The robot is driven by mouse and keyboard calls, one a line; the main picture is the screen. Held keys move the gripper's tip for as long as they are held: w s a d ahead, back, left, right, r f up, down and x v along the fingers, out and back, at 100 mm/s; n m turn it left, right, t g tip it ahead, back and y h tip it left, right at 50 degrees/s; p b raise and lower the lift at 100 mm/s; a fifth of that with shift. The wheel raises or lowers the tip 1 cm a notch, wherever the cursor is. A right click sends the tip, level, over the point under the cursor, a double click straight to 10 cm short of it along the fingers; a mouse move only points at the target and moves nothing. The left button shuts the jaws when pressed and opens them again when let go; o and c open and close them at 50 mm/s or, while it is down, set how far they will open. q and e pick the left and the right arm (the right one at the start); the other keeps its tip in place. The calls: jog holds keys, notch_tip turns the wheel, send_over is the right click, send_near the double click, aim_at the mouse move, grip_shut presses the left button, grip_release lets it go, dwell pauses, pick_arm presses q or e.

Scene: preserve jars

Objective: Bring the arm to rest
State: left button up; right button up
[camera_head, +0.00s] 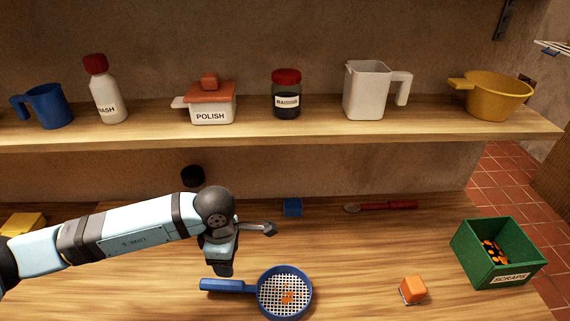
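My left arm comes in from the left over the counter. My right gripper is not in view.
A green SCRAPS box (515,265) with orange pieces stands at the right. An orange cube-like item (413,289), a red-handled spoon (390,205) and a blue block (292,207) lie on the counter. The shelf (330,127) above holds jars, a pot and jugs.

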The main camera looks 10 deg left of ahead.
pick_arm(q)
jog(key=s+d+r+n+g+h+p, duration=0.25)
jog(key=s+d+h, duration=0.3)
jog(key=d, duration=0.35)
jog(key=s+d+r+n+g+h+p, duration=0.1)
jog(key=s+d+r+n+h, duration=0.2)
jog(key=d+h, duration=0.45)
jog(key=d+r+n+t+h+p, duration=0.2)
jog(key=d+r+n+t+h, duration=0.15)
jog(key=r+n+h, duration=0.25)
jog(key=w+a+f+n+t+y+p, duration=0.25)
jog(key=a+n+t+y, duration=0.45)
jog(key=n, duration=0.7)
jog(key=w+a+f+n+t+y+p, duration=0.1)
jog(key=a+f+n+t+y, duration=0.25)
jog(key=n+t, duration=0.8)
jog(key=s+a+f+n+g+y+p, duration=0.2)
jog(key=s+a+f+n+g+y, duration=0.3)
jog(key=f+n, duration=0.7)
jog(key=s+a+g, duration=0.2)
jog(key=s, duration=0.2)
jog(key=shift+s+a+g, duration=0.2)
jog(key=shift+s+g, duration=0.1)
jog(key=shift+g, duration=0.05)
